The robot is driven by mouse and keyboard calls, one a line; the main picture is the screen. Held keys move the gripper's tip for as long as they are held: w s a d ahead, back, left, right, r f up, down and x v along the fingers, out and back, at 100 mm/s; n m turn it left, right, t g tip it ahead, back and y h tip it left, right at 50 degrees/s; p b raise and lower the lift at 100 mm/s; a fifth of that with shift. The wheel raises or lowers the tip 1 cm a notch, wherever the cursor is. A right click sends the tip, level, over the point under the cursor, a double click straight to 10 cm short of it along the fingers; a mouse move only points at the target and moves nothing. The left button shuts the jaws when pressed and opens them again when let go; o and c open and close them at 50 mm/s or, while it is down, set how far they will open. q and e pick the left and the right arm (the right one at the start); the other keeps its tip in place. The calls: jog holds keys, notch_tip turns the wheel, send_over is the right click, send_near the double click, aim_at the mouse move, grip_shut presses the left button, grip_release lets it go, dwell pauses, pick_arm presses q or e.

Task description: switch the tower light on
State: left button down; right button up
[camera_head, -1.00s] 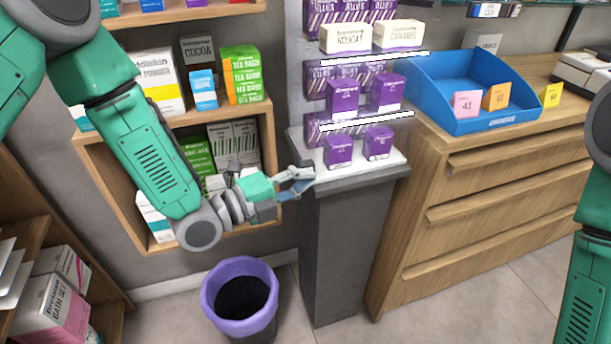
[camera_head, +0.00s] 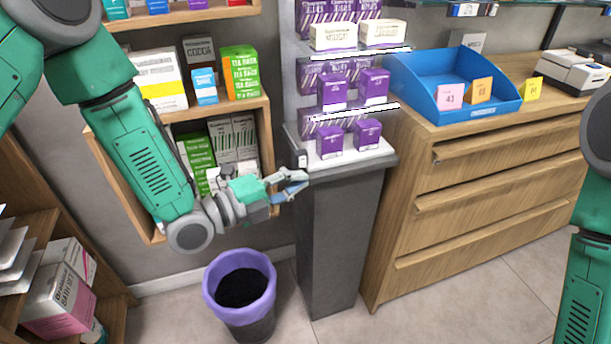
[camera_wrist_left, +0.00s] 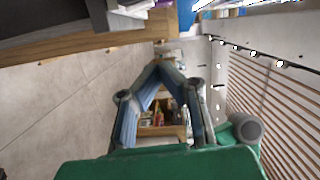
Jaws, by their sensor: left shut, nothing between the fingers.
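The tower (camera_head: 333,240) is a dark grey pedestal with a pale top and lit shelves of purple boxes, in the middle of the head view. Its shelf edges show bright white strips (camera_head: 357,105). A small dark-and-white switch-like part (camera_head: 302,159) sits on the top's left corner. My left gripper (camera_head: 304,181) is shut and empty, just below and close to that part, in front of the pedestal's upper left. I cannot tell whether it touches the pedestal. In the left wrist view its fingers (camera_wrist_left: 160,66) converge at the tips. My right gripper is out of view.
A purple-rimmed bin (camera_head: 240,290) stands on the floor below my left arm. A wooden wall shelf (camera_head: 172,113) with boxes is behind that arm. A wooden drawer counter (camera_head: 470,205) with a blue tray (camera_head: 420,92) stands right of the tower.

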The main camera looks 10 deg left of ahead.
pick_arm(q)
jog(key=v, duration=0.7)
jog(key=shift+a, duration=0.35)
jog(key=shift+s+a, duration=0.1)
